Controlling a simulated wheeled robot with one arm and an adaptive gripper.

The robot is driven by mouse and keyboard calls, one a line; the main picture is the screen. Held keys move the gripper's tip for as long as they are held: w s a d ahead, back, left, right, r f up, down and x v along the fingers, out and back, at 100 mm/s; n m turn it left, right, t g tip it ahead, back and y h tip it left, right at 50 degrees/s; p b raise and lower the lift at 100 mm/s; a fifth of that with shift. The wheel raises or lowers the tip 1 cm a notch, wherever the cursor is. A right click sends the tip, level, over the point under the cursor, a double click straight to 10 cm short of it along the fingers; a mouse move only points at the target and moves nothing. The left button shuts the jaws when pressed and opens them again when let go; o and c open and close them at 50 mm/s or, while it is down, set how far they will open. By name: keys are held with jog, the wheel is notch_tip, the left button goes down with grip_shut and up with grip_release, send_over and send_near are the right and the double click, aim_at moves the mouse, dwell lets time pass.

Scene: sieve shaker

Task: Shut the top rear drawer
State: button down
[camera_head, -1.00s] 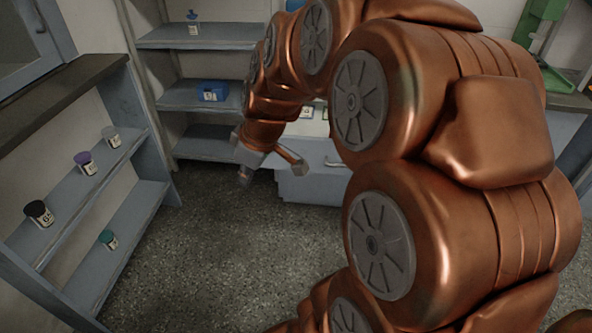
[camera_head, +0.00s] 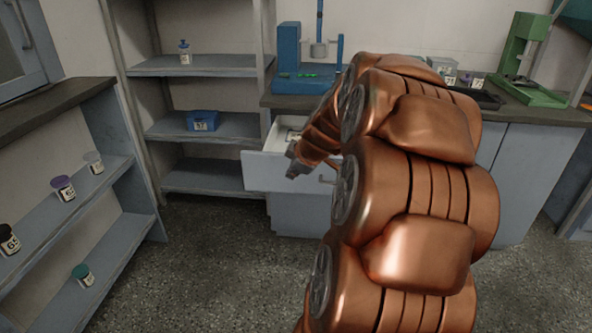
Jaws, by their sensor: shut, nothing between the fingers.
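The drawer (camera_head: 262,172) is pulled out from the cabinet under the dark counter, its grey-blue front facing me. Part of its pale inside and a small labelled item (camera_head: 292,136) show behind the front. A handle shows at the right of the front, partly behind my arm. My gripper (camera_head: 293,172) is shut and empty, at the drawer front near its middle. I cannot tell whether it touches the front. My copper arm hides the right part of the drawer and of the cabinet.
A blue machine (camera_head: 303,62) and a green press (camera_head: 524,65) stand on the counter (camera_head: 545,112). Rear shelves hold a blue box (camera_head: 202,121) and a bottle (camera_head: 185,52). The left shelves hold several jars, one purple-lidded (camera_head: 64,188). The floor (camera_head: 200,260) before the drawer is clear.

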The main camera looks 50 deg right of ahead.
aim_at(283, 177)
jog(key=shift+w+d+f+b, duration=0.3)
jog(key=shift+w+d+f, duration=0.8)
jog(key=shift+w, duration=0.25)
jog(key=shift+w+d+f+b, duration=0.25)
jog(key=shift+w+d+f, duration=0.8)
jog(key=shift+w, duration=0.25)
